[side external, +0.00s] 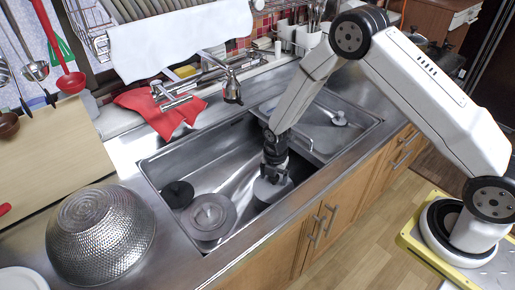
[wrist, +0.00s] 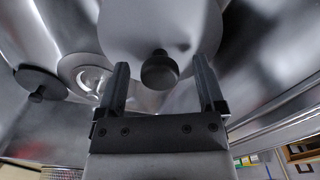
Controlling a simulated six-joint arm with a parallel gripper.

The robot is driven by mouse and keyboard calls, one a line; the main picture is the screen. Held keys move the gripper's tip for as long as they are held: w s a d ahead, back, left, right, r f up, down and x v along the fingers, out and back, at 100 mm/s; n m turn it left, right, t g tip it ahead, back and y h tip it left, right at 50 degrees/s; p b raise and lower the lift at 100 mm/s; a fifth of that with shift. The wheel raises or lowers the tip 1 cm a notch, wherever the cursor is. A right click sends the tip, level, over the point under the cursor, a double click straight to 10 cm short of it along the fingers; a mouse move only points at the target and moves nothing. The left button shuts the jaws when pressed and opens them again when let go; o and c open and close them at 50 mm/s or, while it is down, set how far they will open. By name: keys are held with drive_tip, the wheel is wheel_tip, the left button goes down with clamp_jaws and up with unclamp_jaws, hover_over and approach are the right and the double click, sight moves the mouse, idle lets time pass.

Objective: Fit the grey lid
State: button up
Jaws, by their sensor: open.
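A grey round lid (wrist: 135,28) with a dark knob (wrist: 160,70) lies below my gripper (wrist: 159,66). The fingers are open, one on each side of the knob, and do not appear to touch it. In the side external view my gripper (side external: 273,163) points down into the sink, over the grey lid (side external: 270,190), partly hiding it. A round grey vessel (side external: 209,222) with a wide rim stands to the left in the sink; it also shows in the wrist view (wrist: 72,66). I cannot tell its inside clearly.
A black lid (side external: 177,192) with a knob lies left of the vessel. The steel sink walls (side external: 150,160) surround these things. A faucet (side external: 232,92) rises behind, with a red cloth (side external: 160,112) near it.

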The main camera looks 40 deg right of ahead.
drive_tip(key=shift+r, duration=3.75)
drive_tip(key=shift+s+d+r+m, duration=0.1)
drive_tip(key=shift+s+r+m, duration=0.15)
drive_tip(key=shift+r+m, duration=0.25)
drive_tip(key=s+d+r+m+t, duration=0.1)
drive_tip(key=s+r+m, duration=0.5)
drive_tip(key=m, duration=0.5)
drive_tip(key=s+d+r+m+t, duration=0.1)
drive_tip(key=s+r+m, duration=0.5)
drive_tip(key=s+m, duration=0.4)
drive_tip(key=shift+d+r+m+t, duration=0.3)
drive_tip(key=shift+d+r+m, duration=0.1)
drive_tip(key=shift+m, duration=0.2)
